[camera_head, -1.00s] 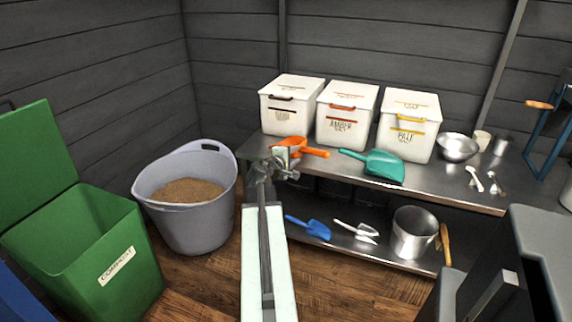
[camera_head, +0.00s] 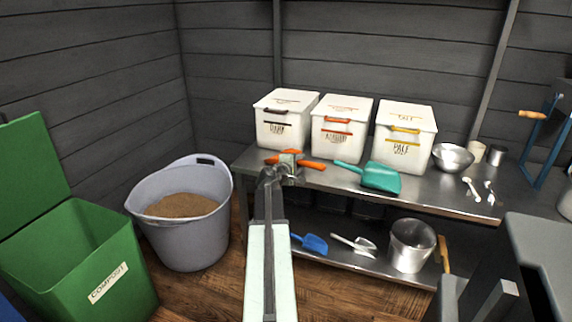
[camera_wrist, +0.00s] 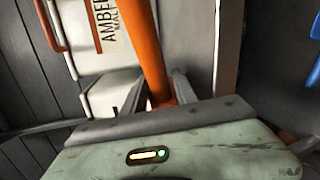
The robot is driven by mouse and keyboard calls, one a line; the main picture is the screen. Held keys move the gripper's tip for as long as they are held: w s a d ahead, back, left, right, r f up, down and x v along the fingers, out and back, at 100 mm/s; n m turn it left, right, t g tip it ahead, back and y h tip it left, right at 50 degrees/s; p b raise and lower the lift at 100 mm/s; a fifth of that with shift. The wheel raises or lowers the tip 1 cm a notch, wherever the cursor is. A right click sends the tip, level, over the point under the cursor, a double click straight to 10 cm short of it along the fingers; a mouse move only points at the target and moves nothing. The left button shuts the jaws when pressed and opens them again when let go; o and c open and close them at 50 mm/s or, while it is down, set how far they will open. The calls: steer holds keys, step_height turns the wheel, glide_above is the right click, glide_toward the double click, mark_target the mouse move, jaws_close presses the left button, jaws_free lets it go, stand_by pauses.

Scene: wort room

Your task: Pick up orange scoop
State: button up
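The orange scoop (camera_head: 314,165) lies on the steel bench top in front of the white bins. Its middle is partly hidden by my gripper (camera_head: 285,170). In the wrist view the long orange handle (camera_wrist: 148,50) runs down between the two fingers of my gripper (camera_wrist: 158,85). The fingers stand apart on either side of it, with a visible gap at the right finger. The scoop still appears to rest on the bench.
Three lidded white bins stand behind, including the amber one (camera_head: 338,128). A teal scoop (camera_head: 381,178) lies right of the orange one. A blue scoop (camera_head: 314,243) and a metal pot (camera_head: 411,247) sit on the lower shelf. A grain tub (camera_head: 190,235) stands left.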

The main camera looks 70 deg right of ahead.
jaws_close()
steer(key=shift+r, duration=0.15)
steer(key=shift+a+r+p, duration=0.15)
steer(key=shift+r+p, duration=0.1)
steer(key=shift+p, duration=0.2)
step_height(320, 180, up, 6)
steer(key=p, duration=0.6)
steer(key=shift+w+r, duration=0.1)
steer(key=shift+r, duration=0.15)
steer(key=shift+w+a+r+p, duration=0.1)
steer(key=shift+w+a+p, duration=0.1)
steer(key=shift+a+p, duration=0.15)
steer(key=w+a, duration=1.1)
steer(key=a, duration=0.4)
